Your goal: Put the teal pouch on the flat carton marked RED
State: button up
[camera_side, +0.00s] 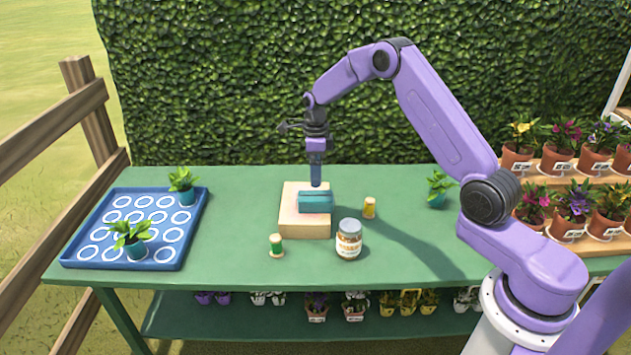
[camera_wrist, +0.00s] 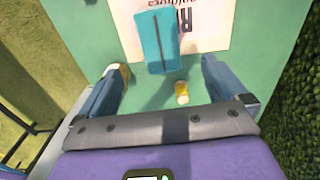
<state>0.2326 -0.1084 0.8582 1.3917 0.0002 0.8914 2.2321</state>
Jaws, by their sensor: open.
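The teal pouch (camera_side: 316,202) lies on top of the flat tan carton (camera_side: 305,227), toward its right side in the side view. In the wrist view the pouch (camera_wrist: 155,42) covers part of the carton (camera_wrist: 212,18), whose dark lettering is partly hidden; a large R shows. My gripper (camera_side: 316,184) is just above the pouch, pointing down. In the wrist view my gripper (camera_wrist: 165,68) is open, its fingers apart, with nothing between them, and the pouch is apart from both fingers.
A yellow spool (camera_side: 369,208) stands right of the carton, a labelled jar (camera_side: 348,240) in front right, a green spool (camera_side: 276,246) in front. A blue tray (camera_side: 78,258) with ringed spots fills the left; a potted plant (camera_side: 438,190) stands at right. Green table is otherwise clear.

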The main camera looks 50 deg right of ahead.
jog(key=s+a+r+n, duration=0.5)
jog(key=s+a+n, duration=0.3)
jog(key=n, duration=0.1)
jog(key=s+a+r+n, duration=0.6)
jog(key=s+a+n, duration=0.2)
jog(key=a+n, duration=0.1)
jog(key=s+d+r+n, duration=0.1)
jog(key=s+n, duration=0.9)
jog(key=s, duration=0.3)
jog(key=s+d+n, duration=0.2)
jog(key=s+n, duration=0.9)
jog(key=s, duration=0.2)
jog(key=shift+s+r+n, duration=0.3)
jog(key=shift+s+r, duration=0.05)
